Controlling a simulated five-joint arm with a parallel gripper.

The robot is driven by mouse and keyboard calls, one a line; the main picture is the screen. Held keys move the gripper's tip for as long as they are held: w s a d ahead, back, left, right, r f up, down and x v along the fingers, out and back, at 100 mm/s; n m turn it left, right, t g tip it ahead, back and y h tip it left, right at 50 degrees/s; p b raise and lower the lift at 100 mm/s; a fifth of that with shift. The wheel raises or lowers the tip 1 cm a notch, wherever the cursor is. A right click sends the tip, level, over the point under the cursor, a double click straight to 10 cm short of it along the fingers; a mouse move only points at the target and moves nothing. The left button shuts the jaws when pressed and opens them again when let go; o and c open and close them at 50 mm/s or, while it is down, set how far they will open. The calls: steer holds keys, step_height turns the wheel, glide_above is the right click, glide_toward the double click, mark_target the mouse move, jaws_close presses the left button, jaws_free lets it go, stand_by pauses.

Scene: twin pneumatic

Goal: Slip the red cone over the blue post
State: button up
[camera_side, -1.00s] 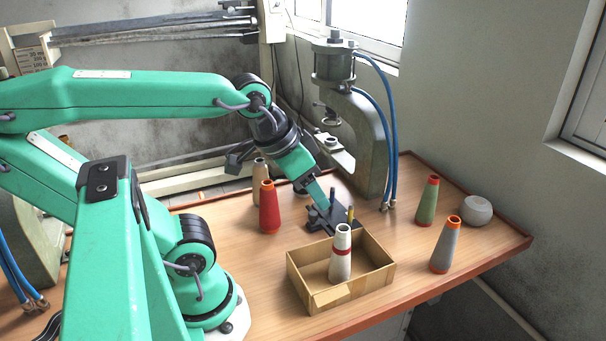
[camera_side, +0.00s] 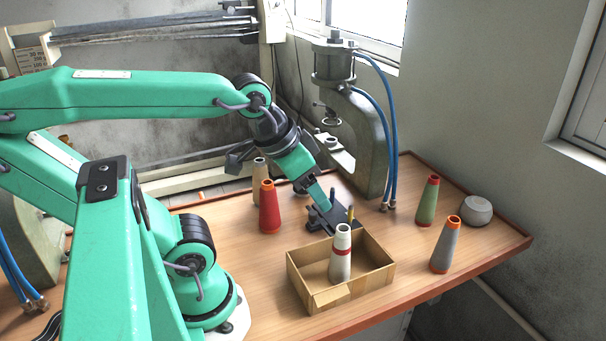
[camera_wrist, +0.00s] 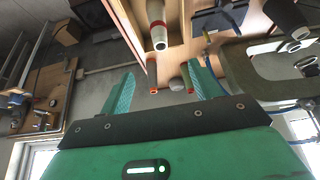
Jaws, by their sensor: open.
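The red cone (camera_side: 269,208) stands upright on the table, left of my gripper and apart from it; I cannot make it out in the wrist view. A dark block (camera_side: 341,215) carries thin upright posts: a dark bluish one (camera_side: 332,196), probably the blue post, and a yellow one (camera_side: 351,214). No cone sits on either post. My gripper (camera_side: 320,203) points down and to the right, its end overlapping the block in the side view; the gap between them is unclear. In the wrist view its fingers (camera_wrist: 163,90) are wide apart with nothing between them.
An open cardboard box (camera_side: 371,285) holding a white cone with a red band (camera_side: 341,255) stands in front of the block. A beige cone (camera_side: 259,180) is behind the red one. Green (camera_side: 427,202) and grey (camera_side: 446,246) cones stand right. A press (camera_side: 366,150) rises behind.

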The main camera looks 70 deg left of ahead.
steer(key=shift+a, duration=0.1)
steer(key=m+g, duration=0.5)
steer(key=g, duration=0.1)
glide_above(268, 194)
steer(key=a, duration=0.2)
step_height(268, 194, down, 9)
steer(key=shift+w+d+f, duration=0.1)
steer(key=shift+w+f, duration=0.1)
steer(key=shift+f, duration=0.35)
steer(key=shift+w+d+f, duration=0.1)
steer(key=shift+w+f, duration=0.1)
steer(key=shift+f, duration=0.35)
steer(key=shift+f, duration=0.1)
steer(key=shift+s+f, duration=0.1)
steer(key=shift+f, duration=2.45)
